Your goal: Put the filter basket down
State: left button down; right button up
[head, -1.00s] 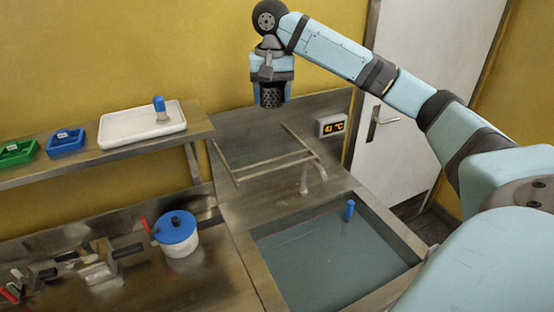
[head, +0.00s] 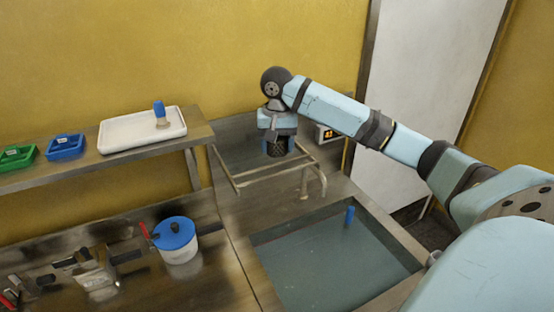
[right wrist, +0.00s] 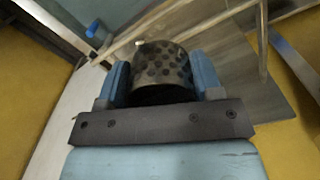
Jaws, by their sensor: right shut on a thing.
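The filter basket (head: 278,147) is a dark, perforated cylinder. My right gripper (head: 279,138) is shut on it and holds it pointing down over the metal rack (head: 270,172) behind the sink. In the right wrist view the basket (right wrist: 160,70) sits between the two blue fingers of my right gripper (right wrist: 162,80). From these views I cannot tell whether its bottom touches the rack. My left gripper does not show.
A sink (head: 330,260) full of water has a blue-handled object (head: 349,215) standing in it. A blue-lidded pot (head: 177,240) stands on the left counter. A shelf holds a white tray (head: 142,128), a blue bin (head: 65,147) and a green bin (head: 17,158). A display (head: 328,133) is partly hidden by my arm.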

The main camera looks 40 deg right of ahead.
jog(key=shift+f, duration=0.55)
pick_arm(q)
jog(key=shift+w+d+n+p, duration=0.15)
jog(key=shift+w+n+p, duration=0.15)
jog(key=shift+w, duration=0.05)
pick_arm(e)
notch_tip(320, 180, down, 4)
jog(key=shift+r, duration=0.1)
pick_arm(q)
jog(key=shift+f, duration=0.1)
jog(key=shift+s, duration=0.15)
pick_arm(e)
jog(key=o, duration=1)
jog(key=shift+f, duration=0.2)
jog(key=shift+r, duration=0.15)
